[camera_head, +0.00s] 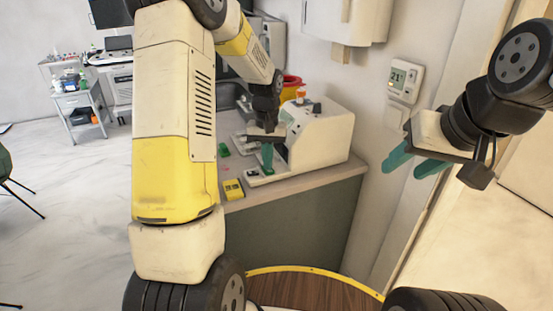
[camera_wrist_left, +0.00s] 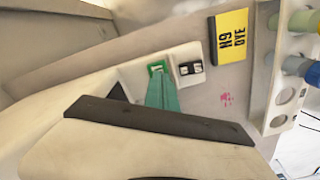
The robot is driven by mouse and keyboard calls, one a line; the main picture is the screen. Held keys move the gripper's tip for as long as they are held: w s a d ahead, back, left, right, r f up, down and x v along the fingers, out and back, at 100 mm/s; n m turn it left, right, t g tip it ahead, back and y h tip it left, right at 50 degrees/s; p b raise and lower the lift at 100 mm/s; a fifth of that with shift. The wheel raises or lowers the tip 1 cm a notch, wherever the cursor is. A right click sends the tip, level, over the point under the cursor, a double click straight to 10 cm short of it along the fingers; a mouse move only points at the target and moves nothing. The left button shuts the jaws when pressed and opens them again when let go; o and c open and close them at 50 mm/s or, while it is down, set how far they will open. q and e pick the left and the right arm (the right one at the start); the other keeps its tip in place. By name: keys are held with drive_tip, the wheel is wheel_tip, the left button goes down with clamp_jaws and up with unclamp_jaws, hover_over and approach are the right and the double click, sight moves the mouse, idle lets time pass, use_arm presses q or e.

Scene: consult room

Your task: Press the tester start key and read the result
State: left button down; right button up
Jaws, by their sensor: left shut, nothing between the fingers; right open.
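The white tester (camera_head: 325,135) stands on the counter. My left gripper (camera_head: 267,158) is shut and empty, its green fingers pointing down at the tester's low front part. In the left wrist view, the shut fingertips (camera_wrist_left: 160,78) are at the lower edge of a green key (camera_wrist_left: 157,66) with a white mark. I cannot tell whether they touch it. A small panel with dark windows (camera_wrist_left: 190,68) sits right beside the key; no result is legible on it. My right gripper (camera_head: 408,170) is open and empty, in the air right of the counter.
A yellow "H9 DYE" card (camera_wrist_left: 232,35) lies on the counter near the tester, also in the head view (camera_head: 233,190). A rack with capped tubes (camera_wrist_left: 286,85) stands beyond it. A wall thermostat (camera_head: 404,80) is between the tester and my right arm.

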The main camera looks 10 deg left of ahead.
use_arm(q)
drive_tip(key=shift+r, duration=3.45)
drive_tip(key=shift+r, duration=0.1)
drive_tip(key=s+r+t, duration=0.2)
drive_tip(key=s+r, duration=0.7)
drive_tip(key=s, duration=0.1)
drive_tip(key=s+d+r+t+h, duration=0.1)
drive_tip(key=s+t, duration=0.1)
drive_tip(key=s, duration=0.5)
drive_tip(key=s+d+r+m+t+h, duration=0.1)
drive_tip(key=s+r+t, duration=0.1)
drive_tip(key=s, duration=0.5)
drive_tip(key=shift+s, duration=0.15)
